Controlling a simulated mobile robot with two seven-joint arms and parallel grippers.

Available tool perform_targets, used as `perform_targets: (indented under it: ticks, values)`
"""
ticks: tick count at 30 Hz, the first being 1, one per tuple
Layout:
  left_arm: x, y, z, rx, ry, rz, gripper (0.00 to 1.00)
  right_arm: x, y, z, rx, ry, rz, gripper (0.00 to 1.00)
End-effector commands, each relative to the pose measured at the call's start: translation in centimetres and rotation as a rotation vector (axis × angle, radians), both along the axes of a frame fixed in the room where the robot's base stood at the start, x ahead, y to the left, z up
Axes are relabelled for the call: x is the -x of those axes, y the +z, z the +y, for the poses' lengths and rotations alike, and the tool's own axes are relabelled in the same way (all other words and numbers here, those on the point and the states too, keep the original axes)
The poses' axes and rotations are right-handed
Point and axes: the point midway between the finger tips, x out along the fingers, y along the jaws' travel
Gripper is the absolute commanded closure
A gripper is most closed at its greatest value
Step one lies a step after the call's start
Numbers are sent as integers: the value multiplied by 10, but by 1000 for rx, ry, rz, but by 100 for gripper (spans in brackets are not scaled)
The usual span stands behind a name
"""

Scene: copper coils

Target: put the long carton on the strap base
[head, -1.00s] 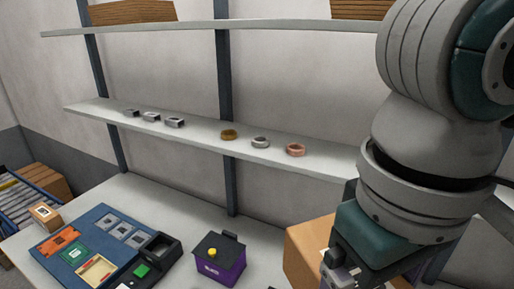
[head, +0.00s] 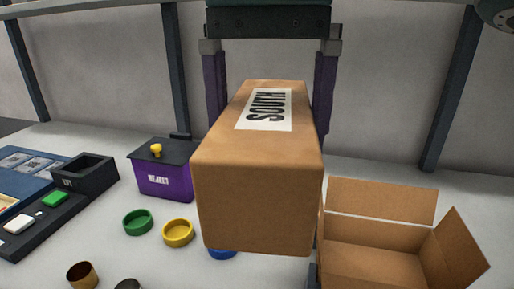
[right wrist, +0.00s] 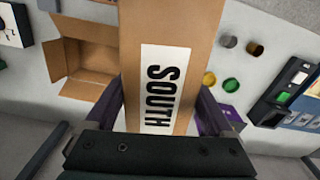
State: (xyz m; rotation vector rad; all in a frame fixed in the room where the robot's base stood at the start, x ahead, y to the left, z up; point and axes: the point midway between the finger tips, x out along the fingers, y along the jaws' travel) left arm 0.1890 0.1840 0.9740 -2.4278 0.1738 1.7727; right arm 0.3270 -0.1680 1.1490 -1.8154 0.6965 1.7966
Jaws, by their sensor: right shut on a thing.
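The long brown carton (head: 256,185), with a white label reading SOUTH on its top, is held in the air in the middle of the head view. My right gripper (head: 268,98) has its two purple fingers on the carton's sides and is shut on it. In the right wrist view the carton (right wrist: 172,30) runs away from between the fingers of the gripper (right wrist: 162,112). I cannot make out a strap base in these views. My left gripper is not in view.
An open brown box (head: 378,262) stands right of the carton. A purple box (head: 165,182) and green (head: 138,222) and yellow (head: 178,232) rings lie to the left. A blue ring (head: 222,254) is mostly hidden under the carton. A dark tray (head: 85,176) is farther left.

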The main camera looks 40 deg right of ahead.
Motion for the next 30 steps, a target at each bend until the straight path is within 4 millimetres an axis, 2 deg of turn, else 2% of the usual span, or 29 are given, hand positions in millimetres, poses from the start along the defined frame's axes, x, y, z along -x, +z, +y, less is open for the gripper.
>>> perform_targets:
  ticks: [1, 6, 9, 13, 16, 24, 30]
  values:
    - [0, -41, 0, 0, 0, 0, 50, -3, -32, 1, -5, -25, -4, 94]
    - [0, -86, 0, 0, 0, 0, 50, -7, -57, 3, -13, -98, -2, 94]
    - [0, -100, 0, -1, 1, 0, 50, -8, -64, 4, -18, -123, 0, 94]
    - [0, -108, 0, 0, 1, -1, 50, -8, -69, 4, -19, -140, 2, 94]
    - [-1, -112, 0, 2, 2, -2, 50, -8, -84, 4, -20, -142, 7, 94]
    - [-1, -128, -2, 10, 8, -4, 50, -6, -160, 4, -19, -143, 11, 94]
    - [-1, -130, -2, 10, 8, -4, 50, -7, -205, 4, -19, -143, 6, 94]
